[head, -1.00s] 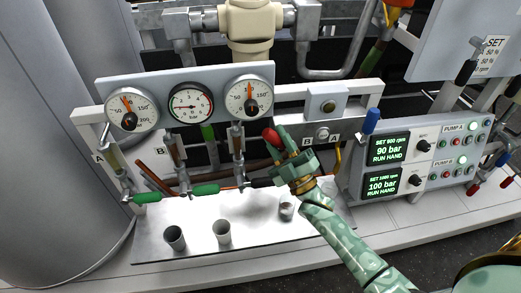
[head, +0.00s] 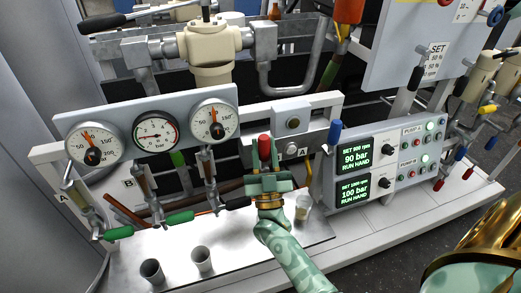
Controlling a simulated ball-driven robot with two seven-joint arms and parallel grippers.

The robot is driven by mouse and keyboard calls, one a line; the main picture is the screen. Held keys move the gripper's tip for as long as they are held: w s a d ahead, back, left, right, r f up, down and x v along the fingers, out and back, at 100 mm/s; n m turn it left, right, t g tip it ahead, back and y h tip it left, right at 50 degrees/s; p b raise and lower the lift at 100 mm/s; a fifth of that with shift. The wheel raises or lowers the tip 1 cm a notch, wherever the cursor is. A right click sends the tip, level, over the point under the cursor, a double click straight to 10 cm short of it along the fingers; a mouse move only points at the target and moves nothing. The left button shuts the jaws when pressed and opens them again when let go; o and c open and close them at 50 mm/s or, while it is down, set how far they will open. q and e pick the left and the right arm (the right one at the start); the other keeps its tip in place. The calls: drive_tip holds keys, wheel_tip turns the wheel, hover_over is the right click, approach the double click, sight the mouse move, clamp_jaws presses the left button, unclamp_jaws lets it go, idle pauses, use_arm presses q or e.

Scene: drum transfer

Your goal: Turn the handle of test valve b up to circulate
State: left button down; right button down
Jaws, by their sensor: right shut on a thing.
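My right gripper (head: 268,182) is in the middle of the head view, its arm coming in from the bottom. It is shut on a red-tipped handle (head: 264,146), taken to be that of test valve B. The red tip sticks up above the fingers, nearly upright in the picture. The valve body and the lower part of the handle are hidden by the gripper. A blue handle (head: 334,133) stands upright further right. My left gripper is not in view.
A gauge panel (head: 182,98) with three dials stands at the left, with green handles (head: 180,217) below. Metal cups (head: 203,259) stand on the tray (head: 240,247). The pump panel (head: 325,190) is close on the right.

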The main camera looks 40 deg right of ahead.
drive_tip(key=shift+d+r+m+g+h, duration=0.2)
drive_tip(key=shift+r+m+g+h, duration=0.15)
drive_tip(key=shift+m+h, duration=0.3)
drive_tip(key=c, duration=1.1)
unclamp_jaws()
drive_tip(key=shift+s+y, duration=0.1)
drive_tip(key=shift+y, duration=0.15)
drive_tip(key=shift+f, duration=0.25)
